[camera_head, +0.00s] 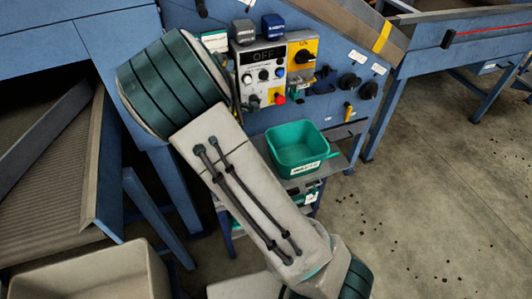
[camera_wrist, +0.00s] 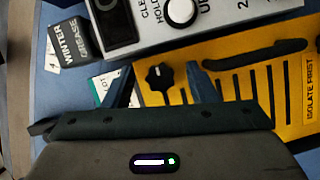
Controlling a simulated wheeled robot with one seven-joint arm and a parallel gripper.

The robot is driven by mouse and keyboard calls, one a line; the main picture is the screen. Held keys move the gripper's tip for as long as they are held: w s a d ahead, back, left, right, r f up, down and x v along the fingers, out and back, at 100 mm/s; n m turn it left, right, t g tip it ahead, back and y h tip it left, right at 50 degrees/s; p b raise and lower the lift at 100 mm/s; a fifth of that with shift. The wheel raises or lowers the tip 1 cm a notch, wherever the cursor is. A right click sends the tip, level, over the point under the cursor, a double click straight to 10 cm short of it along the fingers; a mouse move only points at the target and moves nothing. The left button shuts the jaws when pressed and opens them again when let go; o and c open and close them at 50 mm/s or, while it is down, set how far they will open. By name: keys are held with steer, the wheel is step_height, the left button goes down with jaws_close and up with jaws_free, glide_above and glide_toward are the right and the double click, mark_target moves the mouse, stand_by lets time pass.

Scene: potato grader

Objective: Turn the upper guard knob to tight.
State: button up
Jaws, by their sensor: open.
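In the wrist view a small black lobed knob (camera_wrist: 160,77) sits at the left end of a yellow slotted guard plate (camera_wrist: 228,58). It looks like the upper guard knob. My gripper (camera_wrist: 162,86) is open, with one dark fingertip on each side of the knob in the picture. I cannot tell whether the fingers touch it or how far off they are.
The grey control box (camera_head: 262,72) shows OFF and has knobs and a red button (camera_head: 279,99). A tin (camera_wrist: 72,45) marked WINTER GREASE stands beside the plate. A black handle (camera_wrist: 262,52) crosses the plate. A green bin (camera_head: 300,150) is below; open floor lies right.

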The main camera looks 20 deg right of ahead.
steer(key=n+t, duration=0.1)
steer(key=n, duration=0.3)
steer(key=shift+f+t, duration=0.2)
steer(key=shift+t, duration=0.2)
steer(key=n+t, duration=0.1)
steer(key=n, duration=0.4)
steer(key=shift+n+t, duration=0.3)
steer(key=shift+t, duration=0.1)
steer(key=b+v, duration=0.2)
steer(key=v, duration=1.1)
steer(key=s+d+f+m+g+y, duration=0.2)
steer(key=d+f+m+g+y, duration=0.15)
steer(key=f+m+g, duration=0.5)
steer(key=s+d+r+m+g+y, duration=0.1)
steer(key=s+r+m+g, duration=0.2)
steer(key=s, duration=0.6)
steer(key=s+d+r+m+g+y, duration=0.1)
steer(key=s+r+m+g+y, duration=0.1)
steer(key=s+r+m+g, duration=0.2)
steer(key=s+r+m, duration=0.3)
steer(key=s+m, duration=0.1)
steer(key=shift+s+d, duration=0.25)
steer(key=shift+s, duration=0.1)
